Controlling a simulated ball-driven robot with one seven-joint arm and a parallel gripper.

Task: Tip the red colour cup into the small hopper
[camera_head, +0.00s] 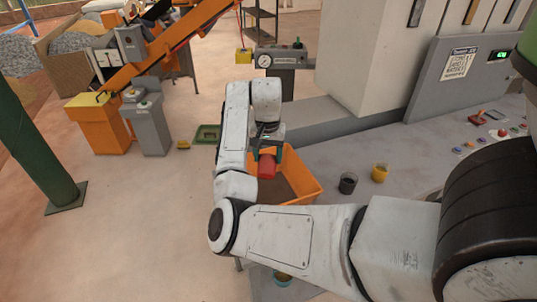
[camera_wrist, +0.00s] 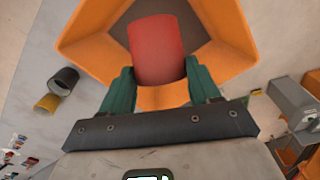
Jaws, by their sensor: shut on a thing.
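The red cup (camera_head: 267,166) is held in my gripper (camera_head: 266,148) above the orange hopper (camera_head: 303,178). In the wrist view the cup (camera_wrist: 156,50) sits between the two green fingers of my gripper (camera_wrist: 160,88), with the hopper (camera_wrist: 88,36) around and below it. The cup looks roughly upright or slightly tilted in the head view; I cannot tell its exact tilt. Its contents are not visible. The hopper's dark inside shows past the cup.
A black cup (camera_head: 348,183) and a yellow cup (camera_head: 380,173) stand on the grey surface (camera_head: 345,150) right of the hopper. A panel with buttons (camera_head: 485,140) lies farther right. A pressure gauge (camera_head: 265,61) stands behind. An orange conveyor machine (camera_head: 98,118) is at the back left.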

